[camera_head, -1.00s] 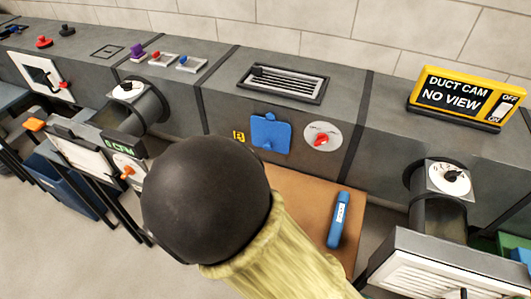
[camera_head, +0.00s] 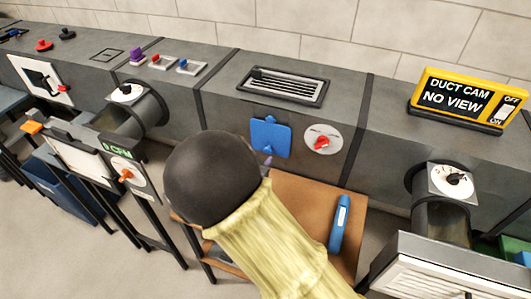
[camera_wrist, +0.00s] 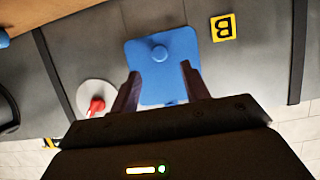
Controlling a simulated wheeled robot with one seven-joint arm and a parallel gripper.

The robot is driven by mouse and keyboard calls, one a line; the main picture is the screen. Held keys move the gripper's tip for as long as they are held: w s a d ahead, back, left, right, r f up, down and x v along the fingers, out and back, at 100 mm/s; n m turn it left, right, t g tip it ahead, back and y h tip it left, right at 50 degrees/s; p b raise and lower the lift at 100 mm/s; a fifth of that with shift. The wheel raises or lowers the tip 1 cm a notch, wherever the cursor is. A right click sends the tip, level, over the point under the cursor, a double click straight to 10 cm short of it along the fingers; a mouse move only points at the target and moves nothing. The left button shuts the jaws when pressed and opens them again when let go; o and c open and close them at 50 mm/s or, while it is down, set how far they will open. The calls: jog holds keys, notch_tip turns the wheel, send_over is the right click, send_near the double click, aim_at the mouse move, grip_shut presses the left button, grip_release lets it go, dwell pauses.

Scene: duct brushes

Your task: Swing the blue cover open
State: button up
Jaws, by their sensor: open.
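The blue cover (camera_head: 270,138) is a square plate on the front of the grey duct, lying flat against it and closed. In the wrist view the blue cover (camera_wrist: 178,78) has a round blue knob (camera_wrist: 158,53) on its face. My gripper (camera_wrist: 161,72) is open and empty, its two dark fingers spread in front of the cover, one at each side of the picture of it. The fingertips appear apart from the knob. In the head view most of my gripper is hidden behind my arm; only a fingertip shows just below the cover.
A red dial (camera_head: 322,141) sits right of the cover. A brown table (camera_head: 300,200) below holds a blue handheld tool (camera_head: 339,222). A vent grille (camera_head: 284,86) is on top. A duct camera display (camera_head: 466,98) stands right.

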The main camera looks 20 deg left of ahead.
aim_at(266, 151)
jog(key=x, duration=0.6)
jog(key=shift+w+f, duration=0.15)
jog(key=shift+w, duration=0.15)
jog(key=shift+c, duration=0.3)
grip_shut()
